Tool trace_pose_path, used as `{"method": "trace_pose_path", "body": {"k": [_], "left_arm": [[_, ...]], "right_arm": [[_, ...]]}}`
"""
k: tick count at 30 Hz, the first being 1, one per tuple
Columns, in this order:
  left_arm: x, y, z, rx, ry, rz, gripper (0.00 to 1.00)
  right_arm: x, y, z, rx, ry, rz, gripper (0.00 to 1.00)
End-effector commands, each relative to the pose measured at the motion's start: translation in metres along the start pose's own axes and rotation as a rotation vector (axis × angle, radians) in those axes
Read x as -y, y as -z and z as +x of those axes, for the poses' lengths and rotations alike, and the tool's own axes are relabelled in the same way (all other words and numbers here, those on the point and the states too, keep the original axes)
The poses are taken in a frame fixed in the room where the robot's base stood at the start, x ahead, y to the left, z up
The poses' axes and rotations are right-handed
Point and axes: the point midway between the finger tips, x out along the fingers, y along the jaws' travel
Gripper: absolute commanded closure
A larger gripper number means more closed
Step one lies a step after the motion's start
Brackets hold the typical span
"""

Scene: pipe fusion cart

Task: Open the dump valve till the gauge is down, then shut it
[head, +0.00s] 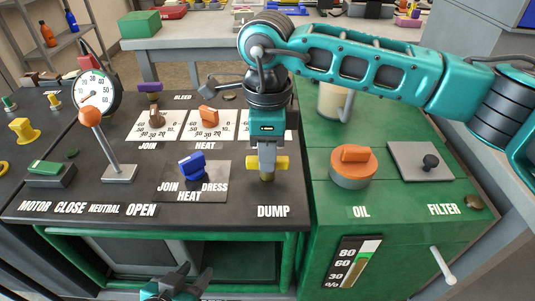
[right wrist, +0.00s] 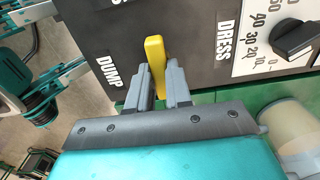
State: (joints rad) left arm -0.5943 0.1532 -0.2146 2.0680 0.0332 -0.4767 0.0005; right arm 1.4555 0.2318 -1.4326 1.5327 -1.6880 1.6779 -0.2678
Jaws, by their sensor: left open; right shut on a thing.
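The dump valve's yellow handle (head: 282,163) stands above the DUMP label on the black panel. It lies crosswise in the head view. My right gripper (head: 267,172) reaches down onto it and is shut on it; the right wrist view shows the yellow handle (right wrist: 155,62) between the two grey fingers. The fingers hide the handle's middle in the head view. The round white gauge (head: 93,90) stands at the panel's left; its needle is too small to read surely. My left gripper (head: 177,284) is open and empty, low in front of the cart.
An orange-knobbed lever (head: 90,117) stands in front of the gauge by the CLOSE, NEUTRAL, OPEN labels. A blue knob (head: 191,165) is left of the valve. An orange oil cap (head: 353,165) and a filter plate (head: 420,160) lie right, on the green top.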

Motion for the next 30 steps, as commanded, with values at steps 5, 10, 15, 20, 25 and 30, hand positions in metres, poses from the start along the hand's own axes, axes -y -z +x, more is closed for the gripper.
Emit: {"method": "trace_pose_path", "body": {"k": [5, 10, 15, 20, 25, 30], "left_arm": [[-0.0007, -0.0012, 0.0012, -0.001, 0.000, -0.005, 0.57], [-0.0012, -0.0010, 0.0014, -0.002, 0.001, -0.008, 0.57], [-0.0012, -0.0009, 0.0014, -0.002, 0.000, -0.008, 0.57], [-0.0011, -0.0009, 0.0014, -0.002, 0.000, -0.007, 0.57], [-0.0010, -0.0009, 0.0014, -0.002, 0.000, -0.006, 0.57], [-0.0002, -0.0013, 0.0012, -0.001, 0.000, -0.002, 0.57]], "right_arm": [[0.0001, -0.0002, -0.0005, 0.002, 0.000, -0.028, 1.00], [0.0001, -0.0003, -0.0008, 0.002, 0.000, -0.035, 1.00], [0.0001, -0.0003, -0.0009, 0.002, 0.001, -0.035, 1.00], [0.0001, -0.0004, -0.0009, 0.002, 0.001, -0.034, 0.72], [0.0001, -0.0003, -0.0005, 0.001, 0.000, -0.033, 0.56], [0.0000, -0.0002, -0.0003, 0.001, 0.000, -0.032, 0.55]]}}
